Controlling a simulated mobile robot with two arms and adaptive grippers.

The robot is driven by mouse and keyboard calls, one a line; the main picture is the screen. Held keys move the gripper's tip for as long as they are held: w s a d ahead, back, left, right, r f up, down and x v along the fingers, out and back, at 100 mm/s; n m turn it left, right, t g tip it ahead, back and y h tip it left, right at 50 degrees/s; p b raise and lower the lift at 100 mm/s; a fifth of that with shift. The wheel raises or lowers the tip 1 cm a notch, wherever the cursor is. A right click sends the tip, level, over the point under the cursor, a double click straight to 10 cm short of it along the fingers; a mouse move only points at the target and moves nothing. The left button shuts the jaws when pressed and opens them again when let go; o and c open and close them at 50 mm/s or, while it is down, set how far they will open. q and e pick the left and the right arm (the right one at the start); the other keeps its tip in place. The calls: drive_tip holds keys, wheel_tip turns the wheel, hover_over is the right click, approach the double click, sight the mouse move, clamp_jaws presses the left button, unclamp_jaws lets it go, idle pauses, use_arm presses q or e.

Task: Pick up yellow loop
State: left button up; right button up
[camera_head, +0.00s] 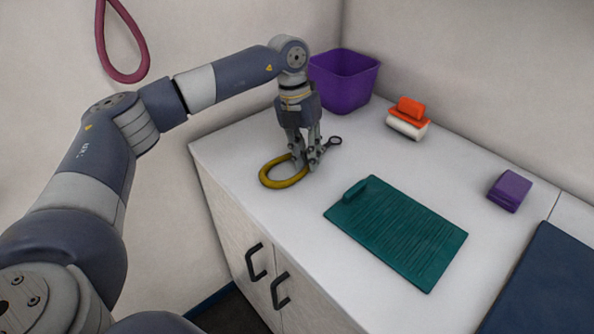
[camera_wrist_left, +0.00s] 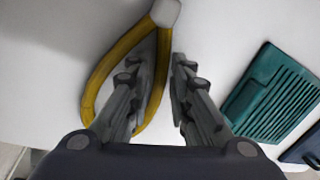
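The yellow loop (camera_head: 272,181) lies on the white counter near its left end. My left gripper (camera_head: 306,163) points down at the right part of the loop. In the left wrist view the loop (camera_wrist_left: 97,85) runs to a pale grey connector (camera_wrist_left: 166,13). One strand passes between the fingertips of my left gripper (camera_wrist_left: 166,75); the left finger is inside the loop, the right finger outside. My right gripper is not in view.
A purple bin (camera_head: 345,82) stands behind my left gripper. An orange-and-white brush (camera_head: 407,118) and a purple block (camera_head: 509,191) lie farther right. A green ridged board (camera_head: 396,232) lies in front. A pink loop (camera_head: 123,42) hangs on the wall. Counter (camera_head: 240,155) around the loop is clear.

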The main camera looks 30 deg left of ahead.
use_arm(q)
drive_tip(key=shift+f, duration=0.2)
clamp_jaws()
